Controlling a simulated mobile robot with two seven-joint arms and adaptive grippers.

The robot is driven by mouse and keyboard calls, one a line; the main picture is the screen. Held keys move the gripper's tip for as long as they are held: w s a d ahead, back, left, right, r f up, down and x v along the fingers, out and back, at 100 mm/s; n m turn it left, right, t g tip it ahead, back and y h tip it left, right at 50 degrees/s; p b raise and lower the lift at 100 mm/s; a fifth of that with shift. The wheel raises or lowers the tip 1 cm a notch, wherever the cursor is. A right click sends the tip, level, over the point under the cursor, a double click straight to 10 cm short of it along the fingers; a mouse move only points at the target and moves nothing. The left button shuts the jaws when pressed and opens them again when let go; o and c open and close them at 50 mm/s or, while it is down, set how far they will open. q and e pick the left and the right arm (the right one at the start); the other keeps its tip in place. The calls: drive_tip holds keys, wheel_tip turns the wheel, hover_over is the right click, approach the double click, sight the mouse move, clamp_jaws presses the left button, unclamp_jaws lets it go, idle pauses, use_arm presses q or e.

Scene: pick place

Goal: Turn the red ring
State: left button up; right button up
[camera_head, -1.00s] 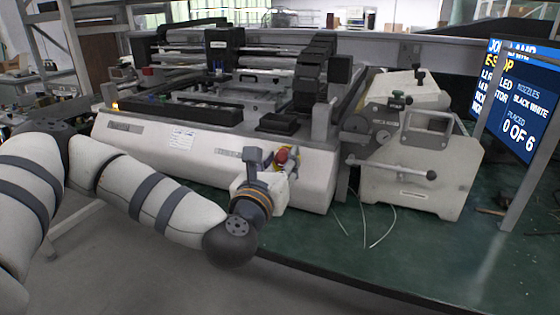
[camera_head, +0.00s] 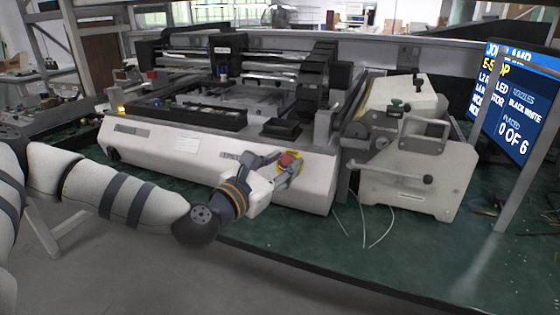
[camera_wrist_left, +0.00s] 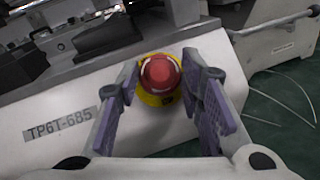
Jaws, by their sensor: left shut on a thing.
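The red ring (camera_head: 287,158) is a round red knob on a yellow base on the front face of the white machine. In the left wrist view the red knob (camera_wrist_left: 160,73) sits between my two fingers, with the yellow base (camera_wrist_left: 158,98) behind it. My left gripper (camera_head: 283,166) reaches it from the lower left and is shut on it, one finger on each side. In the left wrist view the purple-padded fingers (camera_wrist_left: 160,84) flank the knob; their exact contact points are hard to see. My right gripper is not in view.
The white machine (camera_head: 150,137) carries a label and dark trays on top. A smaller beige machine with a handle (camera_head: 410,170) stands to the right. Thin white wires lie on the green table (camera_head: 350,260). A blue screen (camera_head: 515,105) stands at the right.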

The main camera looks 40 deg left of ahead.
use_arm(q)
drive_tip(key=shift+a+m+g+h+p, duration=0.15)
drive_tip(key=shift+m+g+h+p, duration=0.2)
drive_tip(key=shift+m+h, duration=0.95)
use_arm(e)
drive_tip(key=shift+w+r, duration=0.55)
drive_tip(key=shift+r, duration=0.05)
use_arm(q)
drive_tip(key=shift+m, duration=0.5)
drive_tip(key=o, duration=1.2)
drive_tip(key=shift+c, duration=0.2)
drive_tip(key=s+a, duration=0.1)
drive_tip(key=s, duration=1)
drive_tip(key=shift+s+a+r, duration=0.25)
drive_tip(key=shift+s+r, duration=0.15)
drive_tip(key=shift+r, duration=0.05)
